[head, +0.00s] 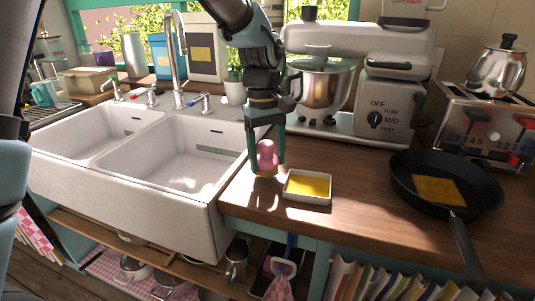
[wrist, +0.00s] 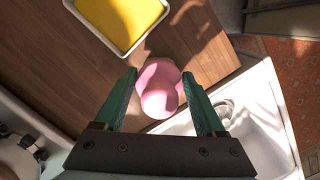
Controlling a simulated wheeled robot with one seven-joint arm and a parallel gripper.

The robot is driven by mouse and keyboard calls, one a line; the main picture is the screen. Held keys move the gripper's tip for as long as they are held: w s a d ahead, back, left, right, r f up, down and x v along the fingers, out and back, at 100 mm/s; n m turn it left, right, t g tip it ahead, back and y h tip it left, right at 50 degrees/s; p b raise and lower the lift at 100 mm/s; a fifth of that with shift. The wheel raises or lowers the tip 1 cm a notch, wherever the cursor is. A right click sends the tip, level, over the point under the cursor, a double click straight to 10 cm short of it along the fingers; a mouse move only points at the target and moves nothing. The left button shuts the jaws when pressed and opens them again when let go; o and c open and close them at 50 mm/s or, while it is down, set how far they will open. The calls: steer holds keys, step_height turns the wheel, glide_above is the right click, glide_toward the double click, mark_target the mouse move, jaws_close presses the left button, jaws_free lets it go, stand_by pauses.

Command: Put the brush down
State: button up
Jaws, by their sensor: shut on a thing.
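The brush (head: 266,155) has a rounded pink handle and a paler yellowish lower end. My gripper (head: 267,166) points down at the counter's edge beside the sink, with its green fingers on either side of the handle. In the wrist view the pink handle (wrist: 158,90) sits between the two fingers of my gripper (wrist: 160,76). The brush looks upright, at or just above the wooden counter (head: 345,165); I cannot tell whether it touches. A white square dish (head: 308,201) of yellow liquid stands just right of it, apart from it, and also shows in the wrist view (wrist: 150,42).
A white double sink (head: 125,212) lies left of the counter. A black frying pan (head: 478,205) with a yellow square patch inside stands at the right. A stand mixer (head: 355,50) and a toaster (head: 480,125) stand behind. The counter between dish and pan is clear.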

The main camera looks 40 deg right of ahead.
steer(key=shift+f, duration=0.1)
steer(key=shift+f+b, duration=0.35)
steer(key=shift+f, duration=0.25)
steer(key=shift+f, duration=0.35)
stand_by(0.5)
steer(key=o, duration=1.2)
steer(key=shift+c, duration=0.2)
steer(key=shift+r, duration=0.1)
steer(key=r, duration=0.3)
steer(key=w+r+b, duration=0.1)
steer(key=r, duration=0.3)
steer(key=r+b, duration=0.1)
steer(key=r, duration=0.2)
steer(key=shift+w+r, duration=0.15)
steer(key=shift+r, duration=0.2)
jaws_close()
